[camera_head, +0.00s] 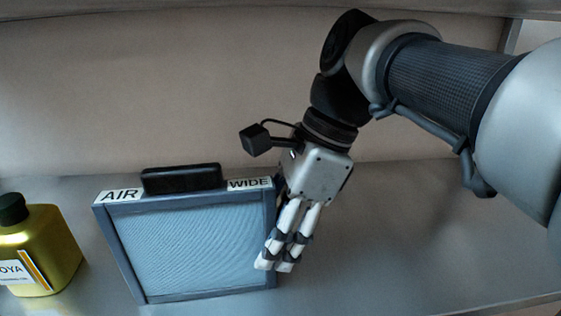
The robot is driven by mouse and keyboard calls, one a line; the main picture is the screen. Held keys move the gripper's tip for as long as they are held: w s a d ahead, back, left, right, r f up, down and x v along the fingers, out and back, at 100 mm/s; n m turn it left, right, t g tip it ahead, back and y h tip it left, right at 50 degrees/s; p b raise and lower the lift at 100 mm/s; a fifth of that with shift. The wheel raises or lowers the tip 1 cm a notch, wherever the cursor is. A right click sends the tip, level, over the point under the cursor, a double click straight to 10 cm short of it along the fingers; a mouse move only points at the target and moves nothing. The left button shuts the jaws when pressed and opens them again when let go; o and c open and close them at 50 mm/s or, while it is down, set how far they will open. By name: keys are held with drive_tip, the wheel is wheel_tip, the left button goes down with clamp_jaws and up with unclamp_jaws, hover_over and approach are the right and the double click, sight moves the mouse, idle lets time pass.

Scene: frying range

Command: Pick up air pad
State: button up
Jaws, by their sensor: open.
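The air pad (190,247) stands upright on the metal shelf, a blue-grey framed panel with a pale mesh face. Its top edge carries the labels "AIR" and "WIDE" with a black handle (182,179) between them. My gripper (277,264) points down at the pad's right edge, with its fingers in front of the lower right part of the frame. It is open. I cannot tell whether the fingers touch the frame, and the gripper hides part of the pad's right side.
A yellow-green bottle (45,245) with a dark cap stands to the left of the pad. The metal shelf (400,250) is clear on the right. A beige wall (180,90) closes off the back, and another surface runs along the top.

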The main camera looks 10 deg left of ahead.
drive_tip(key=b+x, duration=0.1)
drive_tip(key=x, duration=0.2)
drive_tip(key=shift+w+d, duration=0.1)
drive_tip(key=shift+d, duration=0.05)
drive_tip(key=shift+c, duration=0.3)
clamp_jaws()
